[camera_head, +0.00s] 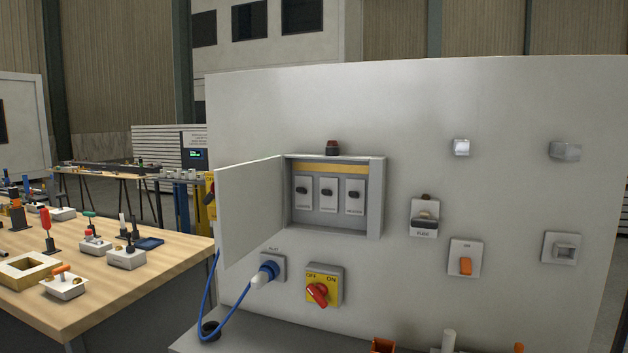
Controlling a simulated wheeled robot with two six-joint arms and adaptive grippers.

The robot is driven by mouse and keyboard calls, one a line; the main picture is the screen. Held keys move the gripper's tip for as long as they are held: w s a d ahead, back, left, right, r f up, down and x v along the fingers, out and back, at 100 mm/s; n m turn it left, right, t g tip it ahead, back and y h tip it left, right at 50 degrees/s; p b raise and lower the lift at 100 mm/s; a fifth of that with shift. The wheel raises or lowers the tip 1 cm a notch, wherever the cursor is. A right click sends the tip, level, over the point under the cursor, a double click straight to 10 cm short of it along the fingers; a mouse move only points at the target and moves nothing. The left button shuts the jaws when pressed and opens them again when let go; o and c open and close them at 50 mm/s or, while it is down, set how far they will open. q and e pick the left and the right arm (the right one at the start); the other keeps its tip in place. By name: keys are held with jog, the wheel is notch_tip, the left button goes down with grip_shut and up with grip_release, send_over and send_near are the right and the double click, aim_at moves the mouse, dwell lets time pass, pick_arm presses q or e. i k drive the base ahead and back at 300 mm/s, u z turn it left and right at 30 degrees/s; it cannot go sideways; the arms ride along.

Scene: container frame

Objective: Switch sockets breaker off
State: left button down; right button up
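A grey breaker box (376,200) is mounted on the pale upright panel, with its door (250,205) swung open to the left. Inside are three white breakers in a row, each with a dark toggle: the left breaker (303,202), the middle breaker (328,206) and the right breaker (354,208). The labels under the toggles are too small to read surely, so I cannot tell which one is the sockets breaker. The toggle positions are also hard to tell. Neither of my grippers is in view.
Below the box are a blue plug (268,271) with a cable and a yellow switch with a red knob (318,294). A fuse unit (424,220) and an orange rocker switch (466,266) sit to the right. A wooden workbench (150,275) with several small items stands left.

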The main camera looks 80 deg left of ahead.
aim_at(326, 192)
jog(key=u, duration=0.75)
jog(key=i, duration=0.75)
jog(key=u, duration=1.05)
jog(key=i, duration=0.3)
jog(key=u, duration=0.3)
